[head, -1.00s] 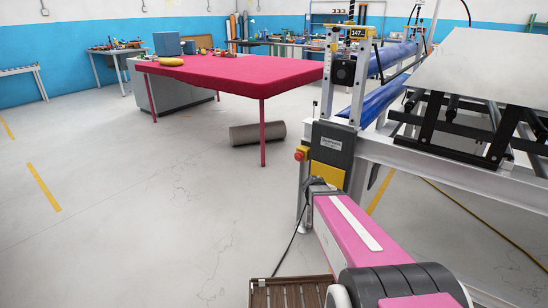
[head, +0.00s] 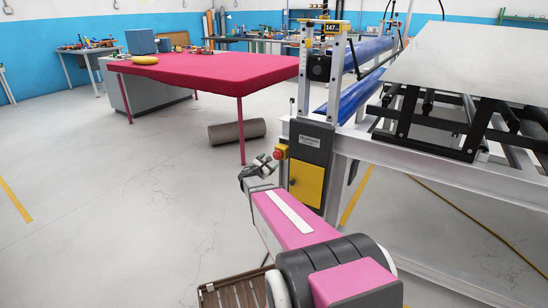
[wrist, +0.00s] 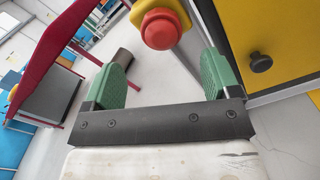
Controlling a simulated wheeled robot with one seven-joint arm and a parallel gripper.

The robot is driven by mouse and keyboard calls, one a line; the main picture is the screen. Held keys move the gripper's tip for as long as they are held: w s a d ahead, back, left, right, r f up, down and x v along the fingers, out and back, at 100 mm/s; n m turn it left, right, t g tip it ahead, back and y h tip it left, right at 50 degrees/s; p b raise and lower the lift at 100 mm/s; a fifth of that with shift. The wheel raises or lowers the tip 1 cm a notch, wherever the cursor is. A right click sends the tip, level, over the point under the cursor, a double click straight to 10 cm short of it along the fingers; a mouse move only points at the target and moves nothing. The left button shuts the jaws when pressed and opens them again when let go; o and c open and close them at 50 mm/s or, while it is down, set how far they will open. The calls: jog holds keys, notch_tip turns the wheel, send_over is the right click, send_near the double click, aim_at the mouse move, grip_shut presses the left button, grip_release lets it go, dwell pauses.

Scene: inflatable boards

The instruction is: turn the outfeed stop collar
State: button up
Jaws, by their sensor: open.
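The outfeed stop is a red round button on a yellow housing. In the head view its red button (head: 278,155) is on the left side of the grey and yellow control box (head: 310,160). In the wrist view the red button (wrist: 161,31) is at the top, ahead of the gap between my fingers, apart from them. A ridged red ring shows around its face. My gripper (wrist: 163,78) is open and empty, with green finger pads on either side. In the head view my gripper (head: 262,165) is just left of the button, small and partly unclear.
A yellow panel with a black knob (wrist: 261,62) is close to the right finger in the wrist view. A white machine frame (head: 440,172) extends right. A pink-covered table (head: 215,75) and a grey roll (head: 237,132) are behind left. Open floor (head: 110,210) lies left.

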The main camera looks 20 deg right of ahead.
aim_at(276, 157)
jog(key=x, duration=0.8)
jog(key=shift+s, duration=0.1)
jog(key=c, duration=0.9)
